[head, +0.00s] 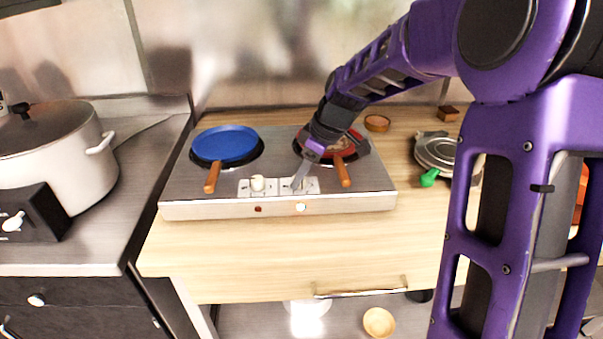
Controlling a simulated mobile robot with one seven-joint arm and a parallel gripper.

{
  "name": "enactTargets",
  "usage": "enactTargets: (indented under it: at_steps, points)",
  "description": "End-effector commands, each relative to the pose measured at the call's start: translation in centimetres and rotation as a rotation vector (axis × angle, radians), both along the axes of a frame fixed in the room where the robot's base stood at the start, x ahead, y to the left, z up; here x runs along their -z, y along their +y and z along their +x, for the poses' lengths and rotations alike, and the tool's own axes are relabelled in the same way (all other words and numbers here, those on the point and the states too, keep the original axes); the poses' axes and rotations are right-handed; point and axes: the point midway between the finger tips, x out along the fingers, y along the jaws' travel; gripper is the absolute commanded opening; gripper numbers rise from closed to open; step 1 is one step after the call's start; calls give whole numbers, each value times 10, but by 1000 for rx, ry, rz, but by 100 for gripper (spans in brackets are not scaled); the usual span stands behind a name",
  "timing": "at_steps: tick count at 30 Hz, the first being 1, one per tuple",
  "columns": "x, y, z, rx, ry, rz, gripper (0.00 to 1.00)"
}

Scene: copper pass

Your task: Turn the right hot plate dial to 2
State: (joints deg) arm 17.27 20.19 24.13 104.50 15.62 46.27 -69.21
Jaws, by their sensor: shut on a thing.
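A steel double hot plate (348,203) sits on the wooden counter. Its left dial (258,183) is a pale knob on a white panel at the front. My gripper (298,182) reaches down from the upper right to the right dial's white panel (312,187) and is shut on the right dial. The fingers hide the right dial, so its pointer and number cannot be read. The right indicator light (300,207) below glows bright; the left light (258,209) is dark red.
A blue pan (228,143) stands on the left plate and a red pan (358,149) on the right plate, partly behind my gripper; their wooden handles point forward. A large pot (58,165) stands far left. A waffle-iron-like device (436,150) with a green handle is at right. The front counter is clear.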

Motion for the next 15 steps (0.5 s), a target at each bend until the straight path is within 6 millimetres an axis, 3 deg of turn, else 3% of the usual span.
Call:
enactTargets:
  at_steps: [15]
  points:
    - [1, -1, 1, -188, 2, -2, 0]
